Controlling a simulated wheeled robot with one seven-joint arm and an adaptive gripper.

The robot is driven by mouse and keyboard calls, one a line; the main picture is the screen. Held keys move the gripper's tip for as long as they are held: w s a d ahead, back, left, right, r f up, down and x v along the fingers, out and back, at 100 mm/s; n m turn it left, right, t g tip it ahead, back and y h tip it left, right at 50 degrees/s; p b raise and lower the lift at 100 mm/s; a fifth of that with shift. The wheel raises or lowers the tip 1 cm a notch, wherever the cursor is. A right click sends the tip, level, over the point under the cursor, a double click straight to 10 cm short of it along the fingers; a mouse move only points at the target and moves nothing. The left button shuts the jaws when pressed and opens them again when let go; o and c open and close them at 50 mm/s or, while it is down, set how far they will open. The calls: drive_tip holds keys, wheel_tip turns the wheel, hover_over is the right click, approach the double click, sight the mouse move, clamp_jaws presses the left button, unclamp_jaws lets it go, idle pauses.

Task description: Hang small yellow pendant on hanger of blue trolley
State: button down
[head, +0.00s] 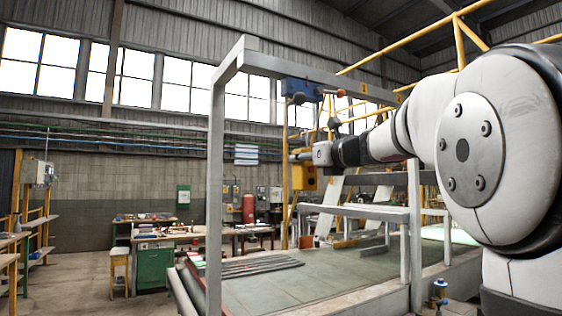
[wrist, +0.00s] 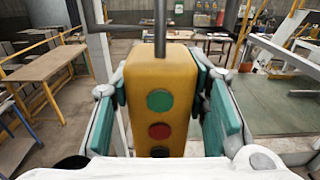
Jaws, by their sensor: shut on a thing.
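The blue trolley (head: 300,89) sits under the top beam of a grey frame in the head view. Thin rods hang below it; which one is the hanger is too small to tell. The small yellow pendant (head: 304,180) is upright below the trolley, apart from its blue body. In the wrist view the pendant (wrist: 160,90) shows green, red and dark buttons and a grey rod rising from its top. A thin grey bar crosses behind or at this rod; contact is unclear. My gripper (wrist: 160,115) is shut on the pendant, with teal pads at both sides.
The grey frame (head: 216,190) has an upright left of my gripper and a beam above it. A green-topped platform (head: 340,275) lies below. A brown table (wrist: 42,64) and yellow rails stand at left in the wrist view. Workbenches stand farther back.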

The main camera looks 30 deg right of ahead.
drive_tip(key=shift+w+a, duration=0.1)
drive_tip(key=shift+w, duration=0.3)
drive_tip(key=shift+f+b, duration=0.95)
drive_tip(key=shift+f, duration=0.2)
drive_tip(key=shift+s, duration=0.1)
drive_tip(key=c, duration=0.8)
unclamp_jaws()
drive_tip(key=shift+c, duration=0.2)
drive_tip(key=shift+f, duration=0.1)
